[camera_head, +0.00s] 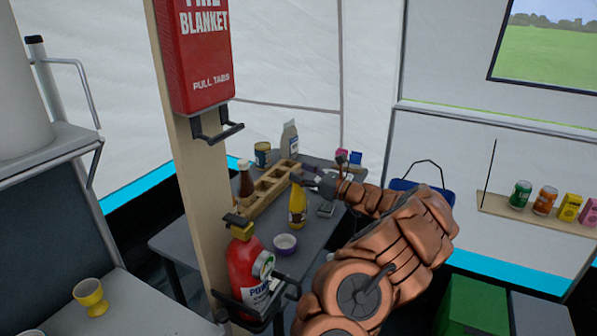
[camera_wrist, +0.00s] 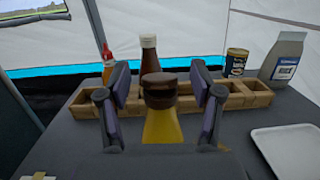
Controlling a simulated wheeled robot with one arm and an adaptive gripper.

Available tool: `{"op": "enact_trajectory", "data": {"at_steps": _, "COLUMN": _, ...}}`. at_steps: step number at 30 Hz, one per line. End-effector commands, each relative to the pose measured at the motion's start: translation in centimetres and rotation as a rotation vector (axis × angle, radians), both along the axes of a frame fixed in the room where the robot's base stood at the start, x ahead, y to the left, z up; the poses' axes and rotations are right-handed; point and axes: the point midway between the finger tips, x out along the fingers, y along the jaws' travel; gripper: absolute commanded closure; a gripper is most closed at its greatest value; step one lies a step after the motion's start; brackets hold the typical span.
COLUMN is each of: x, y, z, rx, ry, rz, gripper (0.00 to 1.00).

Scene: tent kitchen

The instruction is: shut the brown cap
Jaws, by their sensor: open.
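A yellow bottle (camera_head: 297,211) stands upright on the grey table, and it also shows in the wrist view (camera_wrist: 163,128). Its brown cap (camera_wrist: 159,91) faces the wrist camera, between my two fingers. A darker upper part of the cap sits over a lighter band; I cannot tell whether a lid is raised. My gripper (camera_wrist: 160,84) is open, with one finger on each side of the cap and a visible gap on both sides. In the head view my gripper (camera_head: 312,180) is by the bottle's top and partly hides the cap.
Behind the bottle is a wooden divided box (camera_wrist: 230,100), with a brown white-capped bottle (camera_wrist: 149,57), a tin (camera_wrist: 236,63) and a carton (camera_wrist: 284,56) near it. A white tray (camera_wrist: 285,143) lies right. A bowl (camera_head: 285,244) stands in front; a wooden post (camera_head: 190,185) rises left.

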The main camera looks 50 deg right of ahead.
Motion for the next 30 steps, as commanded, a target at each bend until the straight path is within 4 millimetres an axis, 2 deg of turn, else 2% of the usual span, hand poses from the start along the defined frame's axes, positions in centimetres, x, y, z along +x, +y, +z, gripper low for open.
{"op": "enact_trajectory", "data": {"at_steps": 9, "x": -5.9, "y": -1.6, "z": -0.8, "rx": 0.000, "ry": -0.001, "rz": -0.005, "gripper": 0.34}}
{"op": "enact_trajectory", "data": {"at_steps": 15, "x": -8.7, "y": -2.2, "z": -1.3, "rx": -0.001, "ry": 0.001, "rz": -0.003, "gripper": 0.34}}
{"op": "enact_trajectory", "data": {"at_steps": 21, "x": -9.9, "y": -2.4, "z": -1.5, "rx": -0.001, "ry": 0.001, "rz": -0.002, "gripper": 0.34}}
{"op": "enact_trajectory", "data": {"at_steps": 30, "x": -10.0, "y": -2.4, "z": -1.5, "rx": 0.000, "ry": 0.001, "rz": -0.001, "gripper": 0.34}}
